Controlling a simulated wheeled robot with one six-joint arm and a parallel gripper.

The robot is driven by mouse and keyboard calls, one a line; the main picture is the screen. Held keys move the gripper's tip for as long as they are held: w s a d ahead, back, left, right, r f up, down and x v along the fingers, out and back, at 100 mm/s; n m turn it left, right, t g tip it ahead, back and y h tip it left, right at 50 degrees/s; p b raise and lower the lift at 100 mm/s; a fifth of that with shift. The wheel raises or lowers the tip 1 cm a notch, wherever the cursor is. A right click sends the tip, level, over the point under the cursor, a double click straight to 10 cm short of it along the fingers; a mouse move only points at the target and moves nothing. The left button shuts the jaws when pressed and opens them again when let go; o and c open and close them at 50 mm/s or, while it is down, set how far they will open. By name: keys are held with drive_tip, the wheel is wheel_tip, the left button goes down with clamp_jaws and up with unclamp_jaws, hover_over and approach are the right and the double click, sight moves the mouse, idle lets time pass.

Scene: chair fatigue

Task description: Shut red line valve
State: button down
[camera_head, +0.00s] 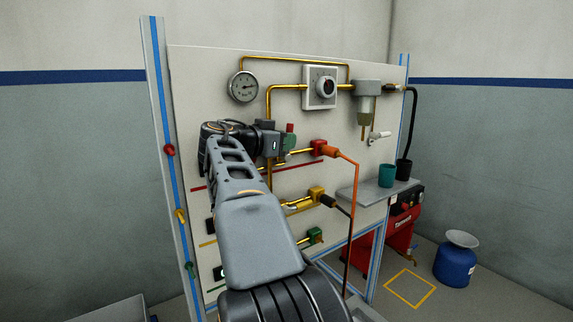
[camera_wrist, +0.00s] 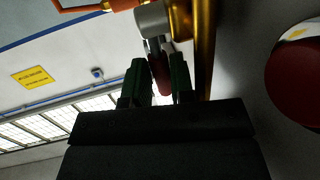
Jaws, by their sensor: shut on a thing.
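My gripper (camera_head: 287,144) is at the red line, the uppermost of the lines on the lower panel. In the wrist view its two green fingertips (camera_wrist: 159,76) are shut on the red lever (camera_wrist: 161,74) of the red line valve. In the head view the red lever (camera_head: 290,127) sticks up just above the green fingertip, roughly across the line of the pipe. A grey valve part (camera_wrist: 153,19) shows beyond the fingers in the wrist view. My gripper and arm hide much of the valve in the head view.
A red fitting (camera_head: 318,148) with an orange hose lies right of my gripper. The yellow line valve (camera_head: 298,204) is below it. Gauge (camera_head: 243,87) and regulator (camera_head: 322,87) are above. A shelf (camera_head: 366,194) with two cups juts out at right.

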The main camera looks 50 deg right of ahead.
drive_tip(key=shift+a+f+g+h+b, duration=0.25)
drive_tip(key=shift+h+b, duration=0.45)
drive_tip(key=shift+b, duration=0.65)
drive_tip(key=shift+w+r, duration=0.1)
drive_tip(key=shift+r, duration=0.05)
drive_tip(key=c, duration=1)
unclamp_jaws()
drive_tip(key=shift+o, duration=0.2)
drive_tip(key=w+a+p, duration=0.1)
drive_tip(key=a, duration=1.2)
drive_tip(key=shift+w+a, duration=0.4)
